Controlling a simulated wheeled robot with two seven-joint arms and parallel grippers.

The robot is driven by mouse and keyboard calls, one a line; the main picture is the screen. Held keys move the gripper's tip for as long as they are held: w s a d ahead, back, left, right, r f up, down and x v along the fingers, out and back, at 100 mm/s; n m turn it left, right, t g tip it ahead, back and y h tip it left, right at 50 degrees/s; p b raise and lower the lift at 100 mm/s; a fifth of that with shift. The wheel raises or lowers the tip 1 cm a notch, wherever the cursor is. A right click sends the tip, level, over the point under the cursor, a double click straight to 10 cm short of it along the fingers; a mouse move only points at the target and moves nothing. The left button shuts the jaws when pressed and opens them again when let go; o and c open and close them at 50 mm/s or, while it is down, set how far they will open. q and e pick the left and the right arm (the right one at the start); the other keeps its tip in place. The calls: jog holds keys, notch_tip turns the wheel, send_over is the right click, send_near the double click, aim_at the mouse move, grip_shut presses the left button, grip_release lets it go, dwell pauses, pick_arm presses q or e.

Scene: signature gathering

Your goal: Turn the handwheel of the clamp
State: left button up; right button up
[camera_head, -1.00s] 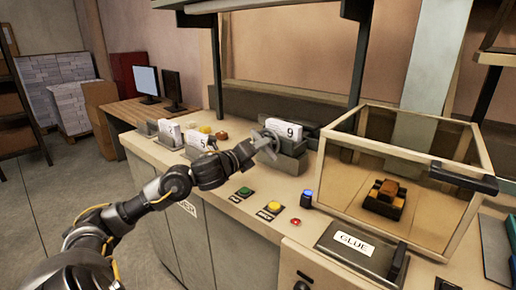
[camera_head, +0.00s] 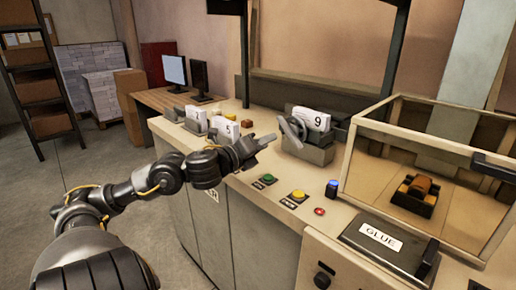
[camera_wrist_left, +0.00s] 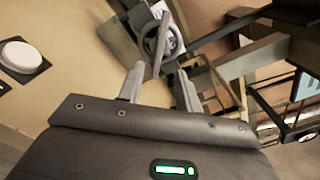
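The clamp (camera_head: 310,152) is a grey block on the counter holding white sheets marked 9 (camera_head: 315,118). Its grey handwheel (camera_head: 291,128) is on its left side. The handwheel also shows in the left wrist view (camera_wrist_left: 174,40), beyond the fingertips, with a grey bar across it. My left gripper (camera_head: 268,141) is just left of the handwheel and slightly lower, seemingly apart from it. In the left wrist view the left gripper's two fingers (camera_wrist_left: 158,78) are spread with nothing between them. My right gripper is not in view.
Green (camera_head: 269,177) and yellow (camera_head: 298,194) buttons and a blue knob (camera_head: 332,188) are on the counter in front of the clamp. A glass case (camera_head: 440,165) and a GLUE box (camera_head: 385,243) stand to the right. More clamped sheets (camera_head: 226,128) stand to the left.

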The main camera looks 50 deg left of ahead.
pick_arm(q)
jog(key=shift+s, duration=1.15)
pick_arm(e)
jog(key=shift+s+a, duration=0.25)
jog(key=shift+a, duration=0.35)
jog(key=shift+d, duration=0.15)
